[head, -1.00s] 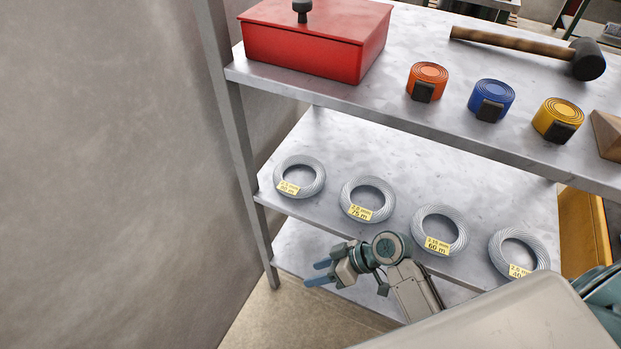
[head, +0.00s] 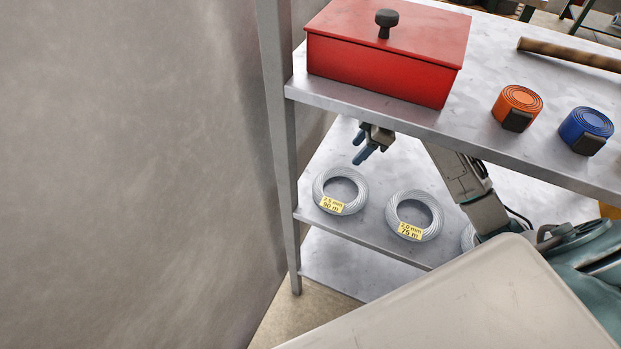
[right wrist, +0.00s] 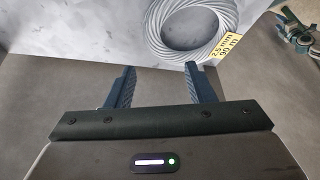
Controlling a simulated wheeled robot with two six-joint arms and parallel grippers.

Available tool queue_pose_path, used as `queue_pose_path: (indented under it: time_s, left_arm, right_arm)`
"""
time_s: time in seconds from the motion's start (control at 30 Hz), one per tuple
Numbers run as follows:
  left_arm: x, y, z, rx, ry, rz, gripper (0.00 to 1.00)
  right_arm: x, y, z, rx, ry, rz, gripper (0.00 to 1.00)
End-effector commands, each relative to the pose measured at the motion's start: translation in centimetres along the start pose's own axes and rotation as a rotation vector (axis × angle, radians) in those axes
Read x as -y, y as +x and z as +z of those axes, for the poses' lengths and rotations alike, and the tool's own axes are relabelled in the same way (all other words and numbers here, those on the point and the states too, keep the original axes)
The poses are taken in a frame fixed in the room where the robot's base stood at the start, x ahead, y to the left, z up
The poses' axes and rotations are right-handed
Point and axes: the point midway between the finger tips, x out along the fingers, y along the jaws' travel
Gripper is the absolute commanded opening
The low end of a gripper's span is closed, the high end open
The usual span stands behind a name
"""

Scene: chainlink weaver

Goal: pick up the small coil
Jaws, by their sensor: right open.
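A grey wire coil (head: 320,190) with a yellow "2.5 mm 90 m" label lies flat at the left end of the middle shelf (head: 380,245). A third coil (head: 467,238) is mostly hidden by my right arm. Their sizes look similar. My right gripper (head: 363,153) is open and empty, with blue fingers, above and behind the 90 m coil. In the right wrist view the same coil (right wrist: 190,50) lies beyond the fingers (right wrist: 160,80), towards the right finger. My left gripper is out of view.
The upper shelf (head: 440,120) hangs over the coils and bears a red lidded box (head: 375,68), an orange roll (head: 519,100), a blue roll (head: 588,125) and a wooden handle (head: 570,52). A metal post (head: 278,130) and grey wall (head: 130,170) bound the left.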

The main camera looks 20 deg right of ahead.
Motion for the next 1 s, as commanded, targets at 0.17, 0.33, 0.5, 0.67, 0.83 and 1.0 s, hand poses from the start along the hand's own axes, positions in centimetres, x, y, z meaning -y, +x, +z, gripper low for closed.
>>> queue_pose_path:
  time_s: [0.17, 0.33, 0.5, 0.67, 0.83, 1.0]
  left_arm:
    - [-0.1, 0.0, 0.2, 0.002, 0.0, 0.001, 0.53]
    - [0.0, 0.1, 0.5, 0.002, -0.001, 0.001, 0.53]
    - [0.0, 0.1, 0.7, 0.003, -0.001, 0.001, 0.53]
    - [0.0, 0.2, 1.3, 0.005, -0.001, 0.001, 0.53]
    - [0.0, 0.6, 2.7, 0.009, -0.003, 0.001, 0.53]
    - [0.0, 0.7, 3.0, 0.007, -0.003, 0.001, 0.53]
  right_arm:
    - [-1.3, -0.1, 1.2, 0.042, 0.028, 0.022, 0.49]
    - [-1.3, 2.6, 1.3, 0.041, 0.029, 0.022, 0.49]
    - [-1.4, 4.4, 1.4, 0.041, 0.027, 0.024, 0.49]
    - [-1.3, 5.7, 1.5, 0.042, 0.028, 0.022, 0.49]
    - [-1.2, 8.4, 1.8, 0.041, 0.029, 0.022, 0.49]
    - [-1.2, 9.8, 1.9, 0.043, 0.026, 0.024, 0.49]
